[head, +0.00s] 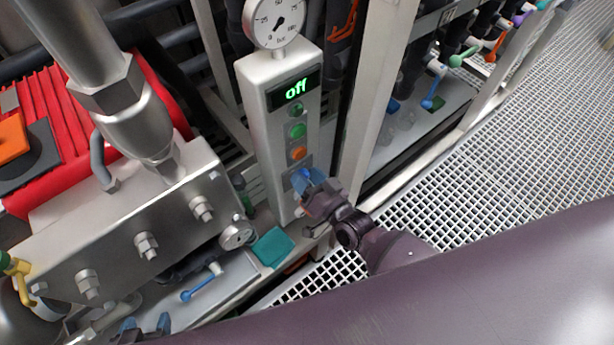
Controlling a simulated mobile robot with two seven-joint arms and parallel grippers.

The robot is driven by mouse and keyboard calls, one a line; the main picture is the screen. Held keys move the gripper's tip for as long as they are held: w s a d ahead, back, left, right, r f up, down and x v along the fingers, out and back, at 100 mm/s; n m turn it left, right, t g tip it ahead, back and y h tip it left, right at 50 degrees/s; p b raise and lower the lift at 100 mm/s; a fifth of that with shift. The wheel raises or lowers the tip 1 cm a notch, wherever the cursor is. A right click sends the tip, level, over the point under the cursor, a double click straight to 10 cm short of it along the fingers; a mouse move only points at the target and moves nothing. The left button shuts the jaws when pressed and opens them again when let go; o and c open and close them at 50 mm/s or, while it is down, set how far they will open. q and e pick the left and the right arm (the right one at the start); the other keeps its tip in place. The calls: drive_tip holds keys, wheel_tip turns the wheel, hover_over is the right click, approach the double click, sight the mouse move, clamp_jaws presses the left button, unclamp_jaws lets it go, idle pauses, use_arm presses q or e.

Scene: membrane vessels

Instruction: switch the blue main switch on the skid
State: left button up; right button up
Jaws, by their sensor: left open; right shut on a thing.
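The grey control box (280,115) stands upright in the middle of the head view. Its display (294,88) reads "off" in green. The blue main switch (302,174) is low on the box's front, below the buttons, and is partly hidden by my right gripper (311,182). That gripper is shut on the switch; the switch's exact angle is hard to tell.
Green buttons and an orange button (298,153) sit above the switch. A pressure gauge (274,22) tops the box. A steel block with bolts (146,245) and a blue-handled valve (201,283) are at left. A post (376,90) stands close right; grating floor lies beyond.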

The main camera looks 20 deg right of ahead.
drive_tip(key=shift+f, duration=0.1)
idle(0.4)
drive_tip(key=o, duration=0.9)
drive_tip(key=shift+p+v, duration=0.5)
drive_tip(key=shift+v, duration=4.95)
